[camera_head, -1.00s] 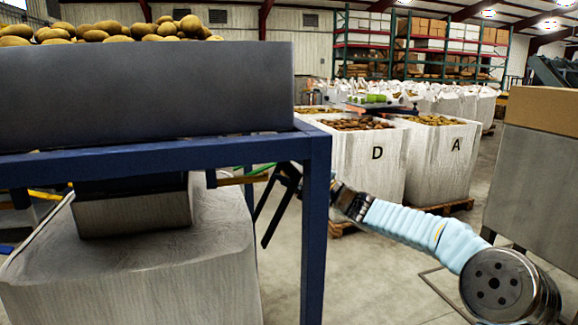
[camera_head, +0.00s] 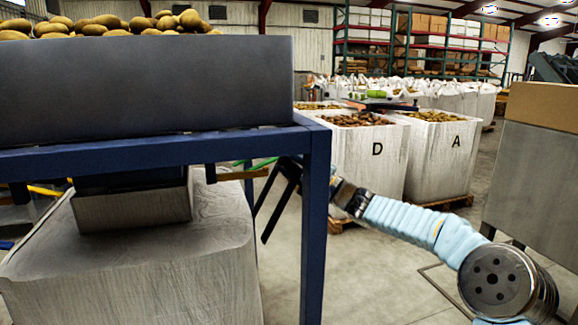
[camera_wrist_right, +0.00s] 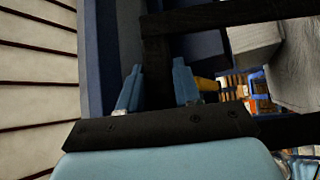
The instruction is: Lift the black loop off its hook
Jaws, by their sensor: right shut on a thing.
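The black loop (camera_head: 276,200) hangs as dark straps just left of the blue post under the grader frame. In the right wrist view a black strap (camera_wrist_right: 154,60) runs down between the light-blue fingers of my right gripper (camera_wrist_right: 158,88), which is shut on it. In the head view my right gripper (camera_head: 338,188) reaches in from the right, and the post hides its fingers. A brown bar (camera_head: 240,174) sticks out under the frame, left of the loop. I cannot tell whether it is the hook, or whether the loop still touches it. My left gripper is not in view.
The blue frame's post (camera_head: 315,230) stands between me and the loop. A grey hopper (camera_head: 150,85) full of potatoes sits above. A pale bulk bag (camera_head: 130,270) is below left. Boxes marked D (camera_head: 365,175) and A (camera_head: 440,165) stand behind, with open floor in front.

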